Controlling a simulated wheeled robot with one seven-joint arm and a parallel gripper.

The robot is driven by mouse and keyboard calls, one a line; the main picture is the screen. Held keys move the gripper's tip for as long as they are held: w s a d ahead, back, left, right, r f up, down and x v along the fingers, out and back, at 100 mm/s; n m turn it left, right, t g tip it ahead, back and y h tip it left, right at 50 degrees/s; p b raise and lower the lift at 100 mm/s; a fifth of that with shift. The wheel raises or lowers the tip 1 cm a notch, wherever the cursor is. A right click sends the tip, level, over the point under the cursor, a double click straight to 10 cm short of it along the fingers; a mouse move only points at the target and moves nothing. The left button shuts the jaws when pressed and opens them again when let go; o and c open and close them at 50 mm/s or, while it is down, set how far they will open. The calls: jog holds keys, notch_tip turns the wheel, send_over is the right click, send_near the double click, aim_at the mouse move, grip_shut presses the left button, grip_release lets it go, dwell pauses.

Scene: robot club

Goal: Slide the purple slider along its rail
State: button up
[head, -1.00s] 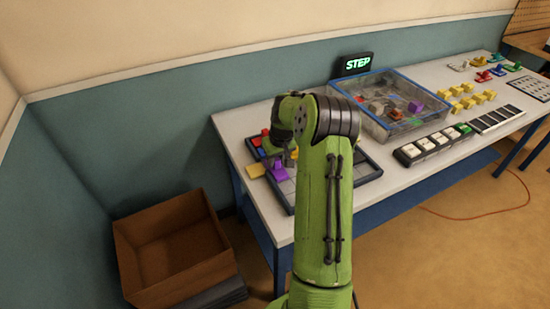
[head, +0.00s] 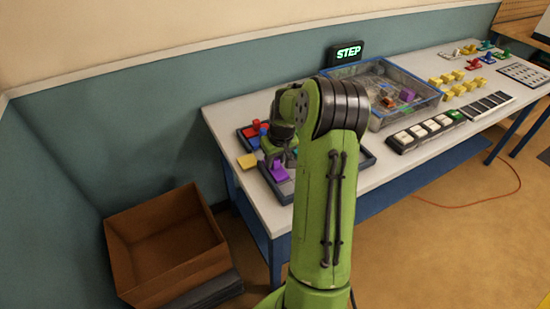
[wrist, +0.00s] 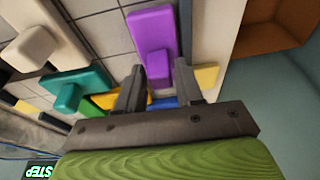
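The purple slider (head: 279,172) is on the dark-framed sliding board (head: 366,157) at the near left of the table, with my gripper (head: 280,156) above and beside it. In the wrist view the purple slider (wrist: 151,22) is a flat block with a raised knob (wrist: 157,66). My gripper (wrist: 159,68) is open. Its two fingers point towards the board, one on each side of the knob in the picture, with visible gaps. Whether the tips reach down to knob height I cannot tell. My arm hides part of the board in the head view.
In the wrist view a teal piece (wrist: 76,91) and a cream piece (wrist: 35,44) lie left of the purple slider, and a yellow piece (wrist: 206,76) lies right. A clear bin (head: 405,100) and a lit STEP sign (head: 348,52) stand farther back. A brown box (head: 165,245) is left of the table.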

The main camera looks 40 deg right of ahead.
jog(key=p+v, duration=0.2)
jog(key=w+p+v, duration=0.1)
jog(key=v, duration=0.1)
jog(key=p+v, duration=0.2)
jog(key=v, duration=0.1)
jog(key=shift+w+d+r+p, duration=0.25)
jog(key=shift+w+p, duration=0.05)
jog(key=shift+p, duration=0.05)
jog(key=shift+f, duration=0.1)
